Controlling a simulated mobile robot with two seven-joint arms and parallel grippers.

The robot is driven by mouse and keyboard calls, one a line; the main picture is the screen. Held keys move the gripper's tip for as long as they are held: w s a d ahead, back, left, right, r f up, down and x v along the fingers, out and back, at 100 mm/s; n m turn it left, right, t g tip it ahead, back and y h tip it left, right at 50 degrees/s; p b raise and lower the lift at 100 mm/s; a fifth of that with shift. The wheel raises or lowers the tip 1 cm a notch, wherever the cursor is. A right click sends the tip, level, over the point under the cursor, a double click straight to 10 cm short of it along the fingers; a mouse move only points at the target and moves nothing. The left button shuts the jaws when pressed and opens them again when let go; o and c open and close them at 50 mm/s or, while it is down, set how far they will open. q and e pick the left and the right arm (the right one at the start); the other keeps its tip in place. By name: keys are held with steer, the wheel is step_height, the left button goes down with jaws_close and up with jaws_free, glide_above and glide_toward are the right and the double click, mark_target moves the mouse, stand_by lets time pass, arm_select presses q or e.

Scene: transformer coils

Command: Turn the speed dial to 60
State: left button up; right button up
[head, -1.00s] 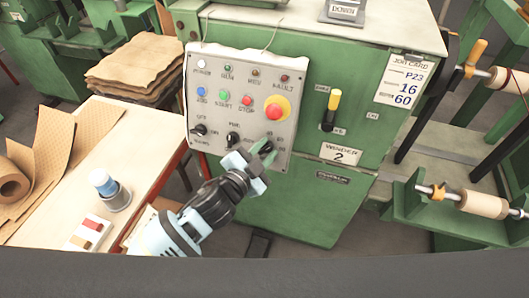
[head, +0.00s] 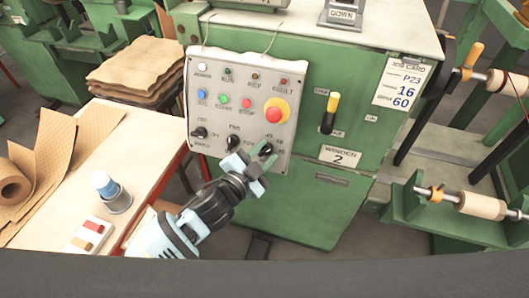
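The grey control panel (head: 215,177) on the green winder has a row of black dials along its lower part. The left dial (head: 199,132) and the middle dial (head: 233,141) show clearly. The right dial (head: 267,147) is mostly hidden behind my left gripper (head: 262,156), whose fingertips are at it. I cannot tell whether the fingers touch or clasp the dial, nor read its pointer. The job card (head: 402,82) reads P23, 16 and 60. My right gripper is not in view.
Just above the gripper is a red stop button (head: 274,114) on a yellow ring. A black lever with a yellow grip (head: 331,110) stands to the right. A table (head: 140,129) with brown sheets and a cup (head: 115,195) lies left.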

arm_select(q)
steer(key=v, duration=0.7)
steer(key=shift+s, duration=0.2)
steer(key=shift+a, duration=0.15)
steer(key=s+a+f+n+g+y, duration=0.2)
steer(key=s+a+f+n+y, duration=0.1)
steer(key=s+a+f+n, duration=0.3)
steer(key=s+a+f+n+g+y, duration=0.2)
steer(key=s+a+f+n+y, duration=0.2)
steer(key=s+f, duration=1.1)
steer(key=a+f+n, duration=0.2)
steer(key=a+n, duration=0.1)
steer(key=a, duration=0.3)
steer(key=shift+s+f+g, duration=0.25)
steer(key=shift+f+g, duration=0.05)
steer(key=shift+a, duration=0.1)
steer(key=shift+c, duration=0.4)
